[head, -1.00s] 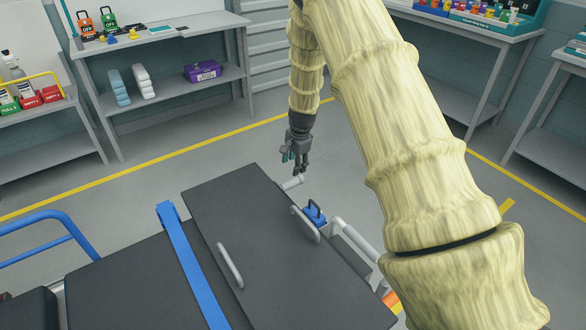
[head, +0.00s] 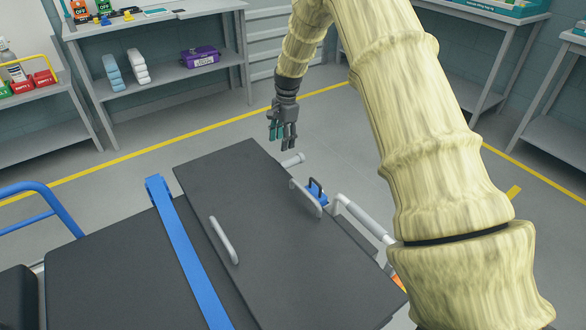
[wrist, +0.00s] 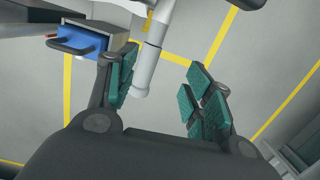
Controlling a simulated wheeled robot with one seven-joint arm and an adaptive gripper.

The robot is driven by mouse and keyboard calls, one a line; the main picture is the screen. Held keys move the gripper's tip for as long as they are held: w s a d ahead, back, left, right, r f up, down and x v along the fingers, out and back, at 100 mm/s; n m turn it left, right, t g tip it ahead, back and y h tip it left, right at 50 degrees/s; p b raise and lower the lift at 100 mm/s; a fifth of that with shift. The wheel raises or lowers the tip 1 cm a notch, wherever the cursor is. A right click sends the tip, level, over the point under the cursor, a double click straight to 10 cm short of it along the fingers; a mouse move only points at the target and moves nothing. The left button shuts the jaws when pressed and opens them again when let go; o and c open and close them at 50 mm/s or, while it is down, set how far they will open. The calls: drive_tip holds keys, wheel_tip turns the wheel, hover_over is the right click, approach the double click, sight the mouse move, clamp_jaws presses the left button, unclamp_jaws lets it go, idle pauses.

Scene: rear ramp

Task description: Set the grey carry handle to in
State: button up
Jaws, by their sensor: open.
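A light grey tube, which looks like the carry handle (head: 293,160), sticks out past the far right edge of the dark stretcher board (head: 290,265). In the wrist view the grey tube (wrist: 150,57) runs down from the top and its rounded end lies between my fingers, nearer the left one. My gripper (head: 282,143) hangs fingers down just beyond the tube end in the head view. In the wrist view my gripper (wrist: 163,82) is open, with teal pads apart and nothing held. I cannot tell how far the tube is pulled out.
A blue box with a dark handle (head: 317,192) sits beside the board; it also shows in the wrist view (wrist: 82,42). Another grey tube (head: 363,216) lies at the right. A blue strap (head: 188,253) crosses the stretcher. The floor beyond is clear up to the shelves (head: 170,85).

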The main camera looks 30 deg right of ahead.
sight(293, 157)
drive_tip(key=w+d+g+h+b, duration=0.15)
drive_tip(key=d+b, duration=0.25)
drive_tip(key=b, duration=0.4)
drive_tip(key=shift+m+g, duration=0.35)
drive_tip(key=shift+m, duration=0.05)
drive_tip(key=f, duration=0.3)
drive_tip(key=s+f+b, duration=0.1)
drive_tip(key=f, duration=0.2)
drive_tip(key=s+f+b, duration=0.1)
drive_tip(key=f, duration=0.2)
drive_tip(key=shift+s+f, duration=0.1)
drive_tip(key=shift+f, duration=0.2)
clamp_jaws()
